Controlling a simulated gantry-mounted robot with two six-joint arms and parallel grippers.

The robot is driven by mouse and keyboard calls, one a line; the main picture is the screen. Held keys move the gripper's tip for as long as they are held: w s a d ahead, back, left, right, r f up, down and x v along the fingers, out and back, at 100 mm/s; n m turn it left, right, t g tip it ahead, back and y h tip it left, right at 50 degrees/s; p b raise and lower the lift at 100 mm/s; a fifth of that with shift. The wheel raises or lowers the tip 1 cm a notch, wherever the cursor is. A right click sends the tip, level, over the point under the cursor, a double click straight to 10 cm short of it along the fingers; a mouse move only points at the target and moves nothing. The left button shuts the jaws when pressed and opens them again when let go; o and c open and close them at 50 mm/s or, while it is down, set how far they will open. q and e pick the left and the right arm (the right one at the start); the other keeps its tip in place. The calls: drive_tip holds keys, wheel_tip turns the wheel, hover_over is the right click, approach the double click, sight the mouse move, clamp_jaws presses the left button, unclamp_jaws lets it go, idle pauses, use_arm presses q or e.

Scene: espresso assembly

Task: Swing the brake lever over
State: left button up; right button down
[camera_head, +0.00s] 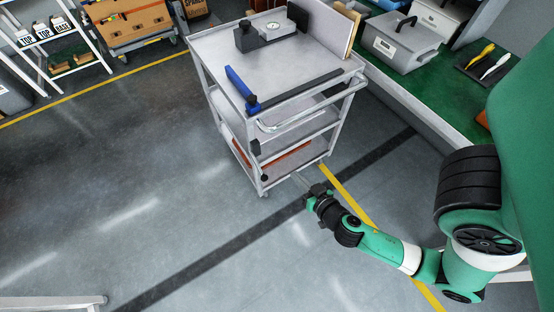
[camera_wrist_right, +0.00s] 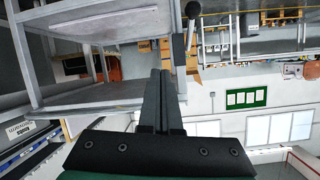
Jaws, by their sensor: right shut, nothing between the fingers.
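The grey cart (camera_head: 285,128) stands in the upper middle of the head view. A dark block (camera_head: 255,147) sits on its near corner post, with a black knob (camera_head: 264,178) lower down, which looks like the brake lever's end. The right wrist view shows a thin metal rod with a black ball (camera_wrist_right: 192,9), probably the same lever, just beyond and right of my fingers. My right gripper (camera_head: 299,180) is low at the cart's near right side, apart from the knob. Its fingers (camera_wrist_right: 160,76) are shut and empty. My left gripper is not in view.
A green workbench (camera_head: 450,95) with a grey case (camera_head: 400,43) stands to the right. The floor left of the cart is clear.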

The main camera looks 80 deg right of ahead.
drive_tip(key=a+n+y, duration=0.2)
drive_tip(key=a, duration=0.2)
drive_tip(key=t+p, duration=0.1)
drive_tip(key=p, duration=0.1)
approach(258, 165)
use_arm(q)
drive_tip(key=b, duration=0.2)
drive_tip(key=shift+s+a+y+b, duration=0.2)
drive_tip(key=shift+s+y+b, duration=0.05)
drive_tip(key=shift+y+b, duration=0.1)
use_arm(e)
drive_tip(key=f, duration=0.1)
drive_tip(key=w+f, duration=0.1)
drive_tip(key=d+f, duration=0.1)
drive_tip(key=shift+w+f, duration=0.4)
drive_tip(key=shift+a, duration=0.1)
